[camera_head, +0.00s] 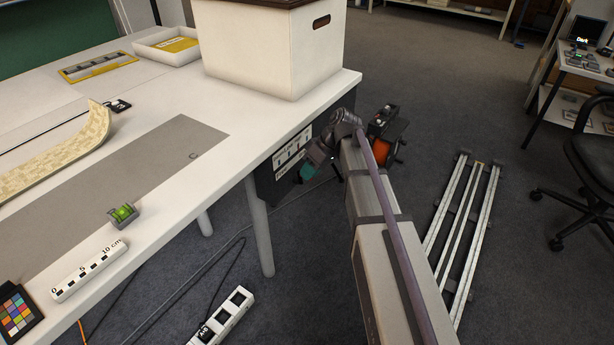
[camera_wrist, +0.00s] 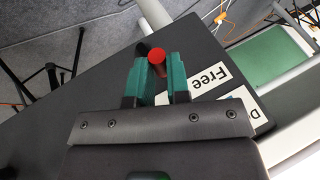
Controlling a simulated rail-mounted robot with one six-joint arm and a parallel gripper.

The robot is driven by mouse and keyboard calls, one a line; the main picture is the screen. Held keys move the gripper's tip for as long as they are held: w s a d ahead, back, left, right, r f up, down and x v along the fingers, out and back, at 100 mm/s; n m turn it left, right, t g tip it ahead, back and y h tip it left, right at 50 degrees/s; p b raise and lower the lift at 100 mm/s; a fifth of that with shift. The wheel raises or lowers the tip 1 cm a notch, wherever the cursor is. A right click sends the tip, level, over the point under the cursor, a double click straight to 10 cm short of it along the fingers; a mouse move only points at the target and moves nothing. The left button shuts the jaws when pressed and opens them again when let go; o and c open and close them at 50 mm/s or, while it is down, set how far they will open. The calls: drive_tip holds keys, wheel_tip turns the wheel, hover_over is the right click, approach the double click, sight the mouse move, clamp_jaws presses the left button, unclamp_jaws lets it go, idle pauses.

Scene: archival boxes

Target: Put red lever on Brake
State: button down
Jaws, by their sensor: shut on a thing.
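The red lever (camera_wrist: 157,56) shows its round red end in the wrist view. It sits on a dark panel (camera_wrist: 105,70) between the two green pads of my gripper (camera_wrist: 158,66), which is shut on it. A white label reading "Free" (camera_wrist: 209,77) lies just right of the pads. A second label (camera_wrist: 245,106) is partly hidden by my gripper. No Brake label is readable. In the head view the panel (camera_head: 264,186) hangs under the table edge with white label strips (camera_head: 292,146), and my gripper (camera_head: 308,171) is at its right side. The lever is hidden there.
The white table (camera_head: 240,115) is above and left of the panel, with a large white box (camera_head: 270,50) near its corner. A reel with an orange drum (camera_head: 383,153) stands behind my arm. Metal rails (camera_head: 463,230) lie on the floor right. A power strip (camera_head: 222,315) lies below.

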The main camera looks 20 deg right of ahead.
drive_tip(key=shift+w+d+f+m+g+y+b, duration=0.25)
drive_tip(key=shift+w+d+g+y+b, duration=0.4)
drive_tip(key=shift+y+b, duration=0.45)
drive_tip(key=shift+w+d+f+m+g+y+b, duration=0.15)
drive_tip(key=shift+w+d+m+g+y+b, duration=0.2)
drive_tip(key=shift+g+y+b, duration=0.7)
drive_tip(key=shift+d, duration=0.1)
